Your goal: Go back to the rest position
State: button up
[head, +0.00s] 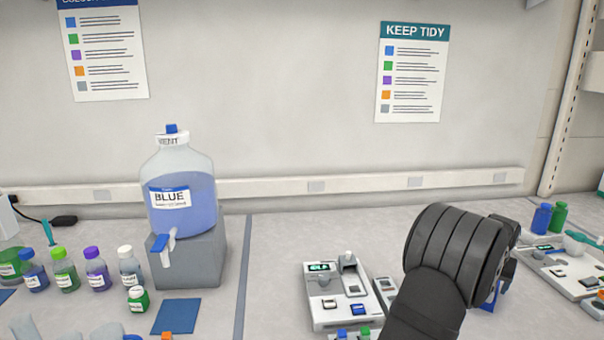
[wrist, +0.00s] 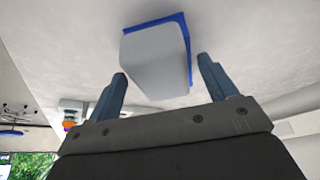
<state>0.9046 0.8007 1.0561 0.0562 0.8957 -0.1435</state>
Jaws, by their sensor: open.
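My gripper (wrist: 161,72) is open in the wrist view, its two blue-grey fingers apart. A pale grey block with a blue edge (wrist: 155,50) shows beyond and between the fingertips; I cannot tell whether they touch it. In the head view my dark arm reaches in at the lower right, and its wrist hides most of the gripper. A bit of blue (head: 492,299) shows just right of the wrist, perhaps the same blue-edged thing.
A blue-liquid carboy (head: 180,190) stands on a grey block (head: 190,262) left of centre. Several small bottles (head: 97,268) stand left of it, and a blue mat (head: 176,316) lies in front. A white device (head: 340,290) is left of my arm; another (head: 565,275) is right.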

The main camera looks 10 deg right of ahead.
jog(key=shift+w+d+f, duration=0.15)
jog(key=shift+d+f, duration=0.05)
jog(key=shift+f, duration=0.1)
jog(key=shift+r, duration=1.65)
